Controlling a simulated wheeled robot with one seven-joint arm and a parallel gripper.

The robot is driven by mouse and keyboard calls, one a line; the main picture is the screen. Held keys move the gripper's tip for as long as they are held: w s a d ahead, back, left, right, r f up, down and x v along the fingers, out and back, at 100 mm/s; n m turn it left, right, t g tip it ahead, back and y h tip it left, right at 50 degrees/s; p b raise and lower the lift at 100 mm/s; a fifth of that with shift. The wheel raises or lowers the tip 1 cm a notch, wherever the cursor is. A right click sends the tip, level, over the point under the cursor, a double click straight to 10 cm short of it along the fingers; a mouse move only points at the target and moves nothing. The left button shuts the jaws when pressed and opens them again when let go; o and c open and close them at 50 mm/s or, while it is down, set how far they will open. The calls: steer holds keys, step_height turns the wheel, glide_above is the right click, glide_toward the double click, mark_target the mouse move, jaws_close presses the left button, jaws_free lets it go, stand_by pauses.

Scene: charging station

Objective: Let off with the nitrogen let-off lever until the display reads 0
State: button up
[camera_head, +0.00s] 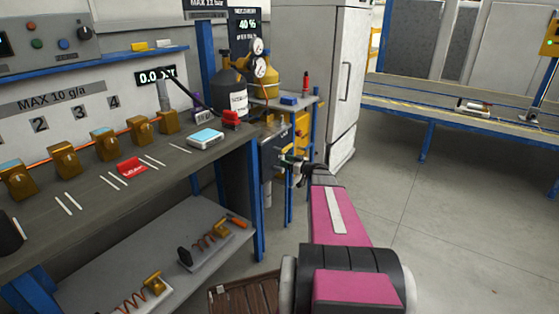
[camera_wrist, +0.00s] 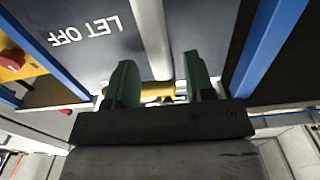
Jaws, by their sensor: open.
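My gripper (camera_head: 288,160) is beside the bench's right end in the head view. In the wrist view its two green fingers (camera_wrist: 158,88) are open. A brass-coloured fitting (camera_wrist: 158,92) shows between and beyond them, with a pale pipe (camera_wrist: 152,35) rising from it. It sits by a grey panel (camera_wrist: 75,60) lettered LET OFF, which appears upside down. I cannot tell whether the fitting is the lever itself or whether the fingers touch it. In the head view a black display (camera_head: 150,75) starts with 0.0; a grey post covers part of it.
A dark cylinder (camera_head: 228,92) and a yellow cylinder (camera_head: 267,80) with gauges stand behind the bench end. A white cabinet (camera_head: 346,75) stands right of them. A blue bench leg (camera_head: 257,205) is close to my arm. Open floor (camera_head: 440,220) lies to the right.

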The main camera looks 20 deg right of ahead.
steer(key=shift+x, duration=2.3)
jaws_close()
